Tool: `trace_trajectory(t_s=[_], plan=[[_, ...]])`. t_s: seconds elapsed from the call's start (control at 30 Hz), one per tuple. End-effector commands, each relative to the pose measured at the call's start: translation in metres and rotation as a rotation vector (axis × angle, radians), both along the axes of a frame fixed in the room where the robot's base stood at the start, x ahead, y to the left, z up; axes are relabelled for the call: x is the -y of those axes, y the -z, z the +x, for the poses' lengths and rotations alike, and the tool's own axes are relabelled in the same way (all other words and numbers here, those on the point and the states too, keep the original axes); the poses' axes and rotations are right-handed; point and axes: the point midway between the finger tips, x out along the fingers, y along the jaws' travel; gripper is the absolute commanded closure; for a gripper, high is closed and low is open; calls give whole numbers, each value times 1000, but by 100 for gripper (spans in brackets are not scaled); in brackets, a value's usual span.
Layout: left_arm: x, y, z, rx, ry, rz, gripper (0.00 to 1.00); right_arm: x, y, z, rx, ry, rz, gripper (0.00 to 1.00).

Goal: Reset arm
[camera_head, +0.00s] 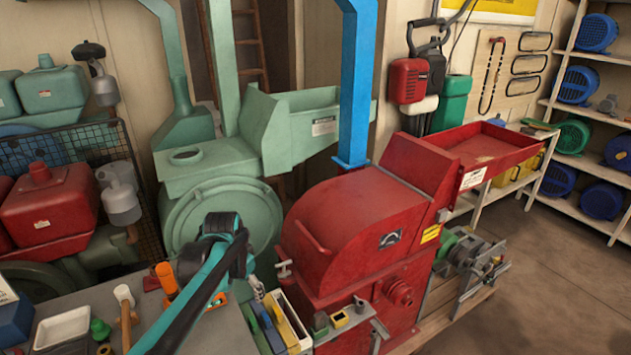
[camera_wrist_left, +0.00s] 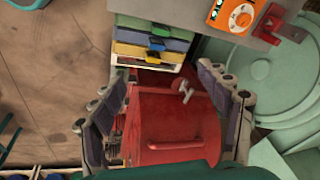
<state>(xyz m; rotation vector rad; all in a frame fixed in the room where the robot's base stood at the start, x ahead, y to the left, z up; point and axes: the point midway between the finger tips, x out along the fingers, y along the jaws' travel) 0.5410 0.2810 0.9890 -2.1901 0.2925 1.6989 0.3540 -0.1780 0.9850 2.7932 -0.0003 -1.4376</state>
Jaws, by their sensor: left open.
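My left gripper (camera_wrist_left: 163,78) is open in the left wrist view, its two dark padded fingers spread at left and right with nothing between the pads. Behind the gap is the red hammer mill (camera_wrist_left: 178,115), with its handle and a T-shaped latch. In the head view, my left arm reaches up from the bottom edge, and its black wrist is above the workbench, left of the red hammer mill (camera_head: 350,222). The fingers are small and hard to make out there. My right gripper is in neither view.
The workbench (camera_head: 235,335) holds colored bins (camera_head: 275,320), a white tray (camera_head: 62,327), a mallet (camera_head: 125,312) and an orange meter (camera_wrist_left: 236,15). A green mill (camera_head: 215,205) stands behind. A blue duct (camera_head: 357,90) rises from the red mill. Open floor (camera_head: 560,290) lies at right.

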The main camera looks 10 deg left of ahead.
Motion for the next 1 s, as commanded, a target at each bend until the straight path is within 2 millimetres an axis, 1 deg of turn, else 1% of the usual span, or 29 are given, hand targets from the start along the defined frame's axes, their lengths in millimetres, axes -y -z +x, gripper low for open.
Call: trace_trajectory(t_s=[0.07, 0.17, 0.23, 0.33, 0.4, 0.5, 0.6, 0.7, 0.8, 1.0], plan=[[7, -5, -9, 15, -13, -4, 24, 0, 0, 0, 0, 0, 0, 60], [22, -14, -30, 53, -49, -14, 24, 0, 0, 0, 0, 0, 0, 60], [35, -21, -51, 93, -86, -29, 24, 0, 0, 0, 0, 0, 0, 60], [54, -26, -85, 155, -146, -59, 24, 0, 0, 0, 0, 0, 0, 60], [66, -25, -108, 198, -188, -84, 24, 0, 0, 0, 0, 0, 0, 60], [80, -20, -138, 256, -242, -124, 24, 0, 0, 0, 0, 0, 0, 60], [91, -11, -161, 303, -288, -163, 24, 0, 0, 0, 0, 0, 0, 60], [98, -3, -177, 337, -322, -195, 24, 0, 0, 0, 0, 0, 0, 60], [101, 2, -185, 356, -341, -214, 24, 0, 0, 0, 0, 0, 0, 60], [103, 4, -188, 366, -351, -224, 24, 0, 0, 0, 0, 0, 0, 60]])
